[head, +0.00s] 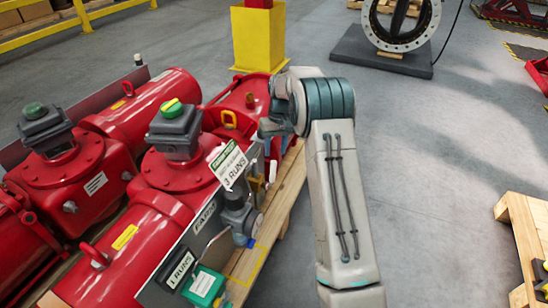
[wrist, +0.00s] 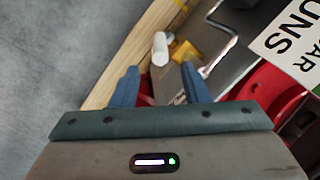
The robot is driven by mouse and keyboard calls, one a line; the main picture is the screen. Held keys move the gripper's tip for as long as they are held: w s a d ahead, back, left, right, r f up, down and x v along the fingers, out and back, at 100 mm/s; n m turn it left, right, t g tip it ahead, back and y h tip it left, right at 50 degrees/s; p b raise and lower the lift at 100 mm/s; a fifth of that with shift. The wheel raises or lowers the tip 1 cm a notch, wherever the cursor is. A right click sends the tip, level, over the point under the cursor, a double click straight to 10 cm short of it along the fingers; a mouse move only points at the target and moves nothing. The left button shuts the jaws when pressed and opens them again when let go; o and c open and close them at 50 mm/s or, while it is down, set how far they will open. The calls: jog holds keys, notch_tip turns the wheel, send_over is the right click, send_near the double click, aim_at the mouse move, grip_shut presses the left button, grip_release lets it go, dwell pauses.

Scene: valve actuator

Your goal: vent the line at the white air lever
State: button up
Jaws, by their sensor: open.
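The white air lever (wrist: 160,48) shows in the wrist view as a short white cylinder just beyond my fingertips, near a yellow fitting (wrist: 186,51). In the head view the white lever (head: 272,171) is a small upright piece at the right end of the front red actuator (head: 185,172). My gripper (wrist: 158,76) is open, with its two blue fingers apart. The lever lies ahead of the gap between them, and nothing is seen gripped. In the head view my arm hides most of the gripper.
A metal tube (wrist: 222,50) bends close to the right finger. A sign reading "RUNS" (wrist: 288,40) stands beyond it. The actuators rest on a wooden pallet (head: 285,195). A yellow post base (head: 259,42) stands behind. Open grey floor (head: 440,150) lies to the right.

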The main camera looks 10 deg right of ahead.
jog(key=shift+w+d+r+p, duration=0.1)
jog(key=shift+d+r+p, duration=0.1)
jog(key=shift+r, duration=0.75)
jog(key=shift+w+d+r+p, duration=0.1)
jog(key=shift+r+p, duration=0.1)
jog(key=shift+r, duration=0.7)
